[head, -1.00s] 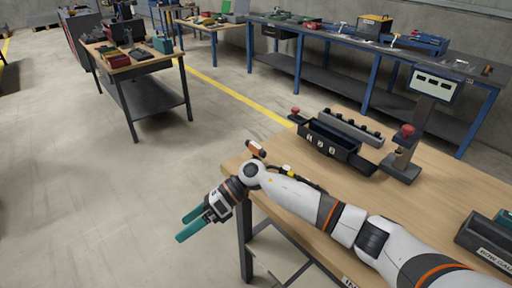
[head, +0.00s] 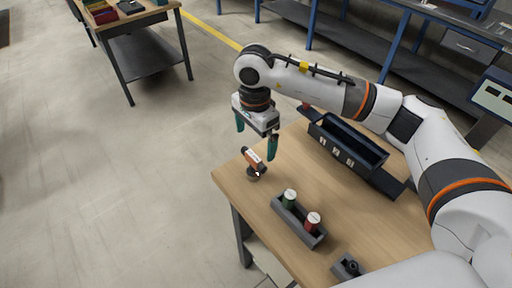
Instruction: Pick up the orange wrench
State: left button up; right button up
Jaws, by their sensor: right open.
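I see no contact between the fingers and the tool. My left gripper is not in view.
The wooden table (head: 310,180) carries a dark bin (head: 348,146) right of the tool. A grey holder (head: 299,222) with a green and a red cylinder stands nearer. A small dark block (head: 348,267) is at the front. Open floor lies left.

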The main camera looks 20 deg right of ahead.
aim_at(253, 163)
jog(key=f, duration=0.1)
jog(key=s+f+p, duration=0.1)
jog(key=f, duration=0.2)
jog(key=shift+s+a+f, duration=0.15)
jog(key=shift+a+f, duration=0.1)
jog(key=shift+a, duration=0.1)
jog(key=shift+w+d+f+p, duration=0.1)
jog(key=shift+w+f+p, duration=0.1)
jog(key=shift+f+p, duration=0.15)
jog(key=f, duration=0.1)
jog(key=f+p, duration=0.2)
jog(key=f, duration=0.1)
jog(key=shift+w+f, duration=0.1)
jog(key=shift+w, duration=0.15)
jog(key=shift+f, duration=0.4)
jog(key=shift+c, duration=0.3)
jog(key=c, duration=1.1)
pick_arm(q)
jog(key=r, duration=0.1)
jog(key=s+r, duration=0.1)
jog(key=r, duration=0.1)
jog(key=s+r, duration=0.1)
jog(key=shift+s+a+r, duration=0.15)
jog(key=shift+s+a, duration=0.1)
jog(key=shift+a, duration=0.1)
pick_arm(e)
jog(key=shift+c, duration=0.2)
jog(key=shift+w, duration=0.1)
